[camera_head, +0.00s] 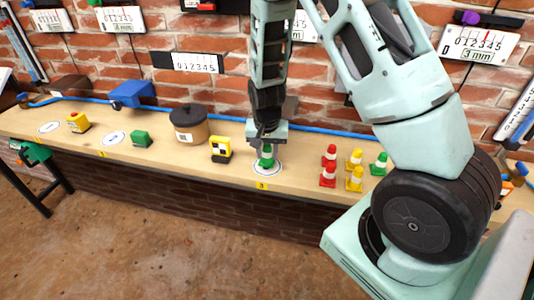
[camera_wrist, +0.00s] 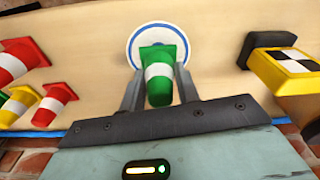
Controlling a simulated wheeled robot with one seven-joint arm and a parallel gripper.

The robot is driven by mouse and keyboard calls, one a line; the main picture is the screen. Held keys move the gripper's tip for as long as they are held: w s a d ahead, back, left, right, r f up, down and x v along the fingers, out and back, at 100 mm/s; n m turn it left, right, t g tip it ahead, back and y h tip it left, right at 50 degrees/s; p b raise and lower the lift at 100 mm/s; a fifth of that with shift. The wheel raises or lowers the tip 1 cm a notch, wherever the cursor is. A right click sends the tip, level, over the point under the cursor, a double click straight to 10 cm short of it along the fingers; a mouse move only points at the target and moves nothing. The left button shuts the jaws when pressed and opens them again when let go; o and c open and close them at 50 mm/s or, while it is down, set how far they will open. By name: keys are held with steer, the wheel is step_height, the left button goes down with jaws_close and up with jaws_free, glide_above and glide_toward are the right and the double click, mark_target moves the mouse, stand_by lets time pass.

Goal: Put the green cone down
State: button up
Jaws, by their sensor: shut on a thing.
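The green cone (camera_head: 266,158) with a white band is between the fingers of my gripper (camera_head: 265,146), which is shut on it. The cone is upright over the white round mark with a blue ring (camera_head: 268,170), by the yellow "3" label (camera_head: 261,186). In the wrist view the cone (camera_wrist: 160,70) sits between the two fingertips of my gripper (camera_wrist: 160,88), with the round mark (camera_wrist: 138,40) behind it. I cannot tell whether the cone's base touches the mark. Part of the cone is hidden by the fingers in the head view.
Red, yellow and green cones (camera_head: 354,166) stand right of the mark. A yellow block with black and white squares (camera_head: 220,149), a brown lidded pot (camera_head: 190,124) and a green block (camera_head: 141,138) stand left. A blue hose (camera_head: 330,132) runs along the brick wall.

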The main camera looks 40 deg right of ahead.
steer(key=shift+f, duration=0.6)
steer(key=o, duration=1)
steer(key=shift+f, duration=0.15)
